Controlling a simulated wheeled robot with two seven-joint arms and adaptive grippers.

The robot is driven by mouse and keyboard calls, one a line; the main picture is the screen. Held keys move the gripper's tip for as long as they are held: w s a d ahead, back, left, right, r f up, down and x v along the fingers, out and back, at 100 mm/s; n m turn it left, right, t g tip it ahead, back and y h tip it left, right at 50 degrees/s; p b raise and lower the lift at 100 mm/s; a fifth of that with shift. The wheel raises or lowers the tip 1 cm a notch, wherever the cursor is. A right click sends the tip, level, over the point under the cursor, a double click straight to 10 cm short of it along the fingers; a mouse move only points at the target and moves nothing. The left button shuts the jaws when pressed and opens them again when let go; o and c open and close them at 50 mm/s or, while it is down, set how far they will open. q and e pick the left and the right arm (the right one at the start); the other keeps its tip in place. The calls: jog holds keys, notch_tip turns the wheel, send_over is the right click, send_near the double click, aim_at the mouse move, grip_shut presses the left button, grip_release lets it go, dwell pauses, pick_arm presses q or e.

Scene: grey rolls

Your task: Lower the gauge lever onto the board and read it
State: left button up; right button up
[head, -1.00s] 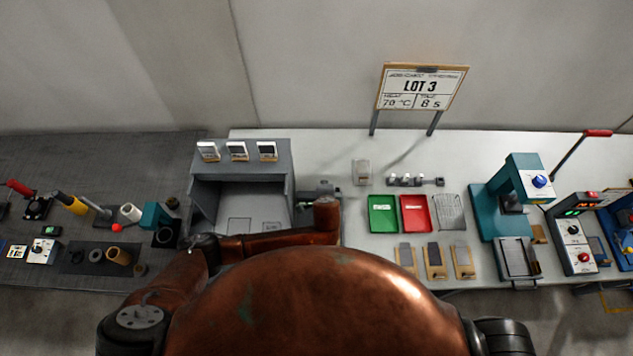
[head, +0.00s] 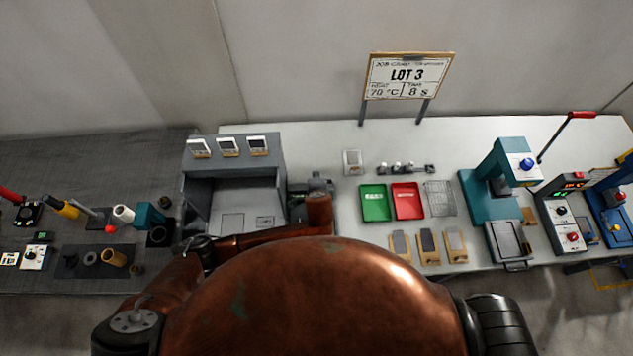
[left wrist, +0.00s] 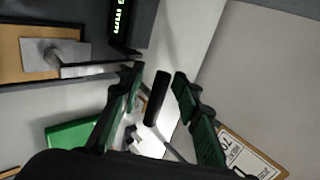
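In the head view the gauge (head: 317,184) stands beside the grey cabinet, partly hidden behind my left arm. In the left wrist view its dark body (left wrist: 133,28) shows a lit green display, too cropped to read. A wooden board (left wrist: 10,58) with a grey plate (left wrist: 45,52) lies beside it. A black lever handle (left wrist: 157,98) shows between the parted fingers of my left gripper (left wrist: 158,75). A clear gap shows on the right side of the handle; contact on the left cannot be told. The left fingers are hidden in the head view. My right gripper is out of view.
The grey cabinet (head: 283,160) stands left of the gauge. Green (head: 375,204) and red (head: 407,203) trays and a wire rack (head: 440,199) lie to the right, with several sample boards in front. A teal press (head: 480,190) stands farther right. The LOT 3 sign (head: 408,76) stands behind.

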pick_arm(q)
jog(key=shift+w+f, duration=0.1)
jog(key=shift+w, duration=0.05)
jog(key=v, duration=1.2)
jog(key=shift+d, duration=0.1)
